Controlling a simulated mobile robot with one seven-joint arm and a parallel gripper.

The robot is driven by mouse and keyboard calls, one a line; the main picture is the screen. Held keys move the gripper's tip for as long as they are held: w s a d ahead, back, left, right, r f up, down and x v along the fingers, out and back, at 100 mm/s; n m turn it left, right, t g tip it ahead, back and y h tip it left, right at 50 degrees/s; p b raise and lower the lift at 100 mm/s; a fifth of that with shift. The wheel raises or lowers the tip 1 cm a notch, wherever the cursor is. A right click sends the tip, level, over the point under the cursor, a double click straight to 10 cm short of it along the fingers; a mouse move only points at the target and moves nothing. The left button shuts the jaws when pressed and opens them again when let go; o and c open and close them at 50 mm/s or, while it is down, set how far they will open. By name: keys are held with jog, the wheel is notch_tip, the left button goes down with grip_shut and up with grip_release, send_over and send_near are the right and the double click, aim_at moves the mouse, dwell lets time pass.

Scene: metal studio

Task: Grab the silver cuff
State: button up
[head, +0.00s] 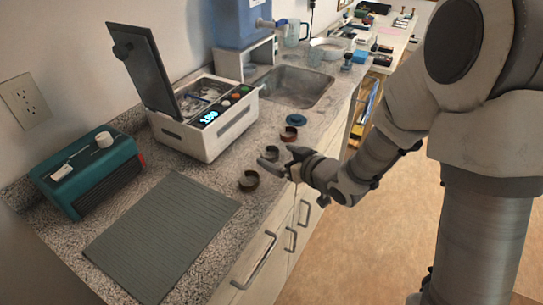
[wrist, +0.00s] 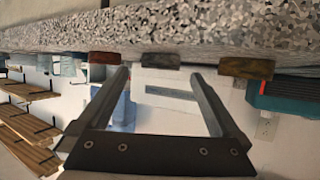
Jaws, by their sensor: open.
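The silver cuff (head: 269,153) stands on the speckled counter, just ahead of my gripper (head: 277,157) in the head view, partly hidden by a finger. In the wrist view, which is upside down, the grey silver cuff (wrist: 160,60) sits between and just beyond the two fingertips of my gripper (wrist: 158,74). The fingers are spread wide with nothing between them. I cannot tell whether a fingertip touches the cuff.
A reddish cuff (head: 289,134) and a brown cuff (head: 249,181) stand on either side of the silver one. A teal round piece (head: 296,120) lies farther back. A white fryer-like machine (head: 205,135) stands behind. A ridged grey mat (head: 160,235) lies left; drawers are below.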

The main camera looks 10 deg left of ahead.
aim_at(269, 148)
jog(key=shift+x, duration=1.4)
jog(key=c, duration=1.4)
